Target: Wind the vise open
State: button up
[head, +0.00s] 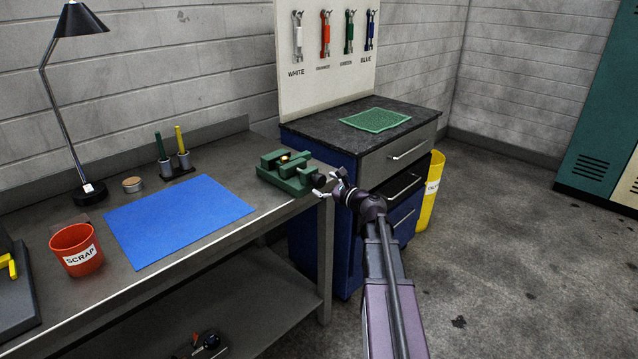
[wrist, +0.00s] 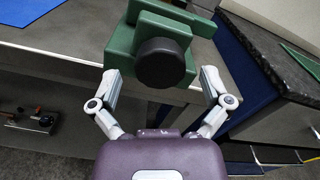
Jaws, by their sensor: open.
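The green vise (head: 285,172) is mounted at the right end of the grey workbench, near its front edge. A small brass-coloured thing (head: 284,159) shows at its jaws in the head view. The vise's round black knob (wrist: 162,62) faces my wrist camera, with the green vise body (wrist: 150,30) behind it. My gripper (wrist: 160,82) is open, with its fingers spread to the left and right of the knob. No contact between the fingers and the knob shows. In the head view my gripper (head: 325,182) is at the bench's right front edge.
A blue cabinet with a dark top (head: 395,137) stands close on the right. The workbench carries a blue mat (head: 178,220), a red SCRAP cup (head: 76,250) and a desk lamp (head: 60,110). A yellow bin (head: 433,190) stands past the cabinet. The floor at right is clear.

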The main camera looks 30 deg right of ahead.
jog(key=shift+x, duration=0.8)
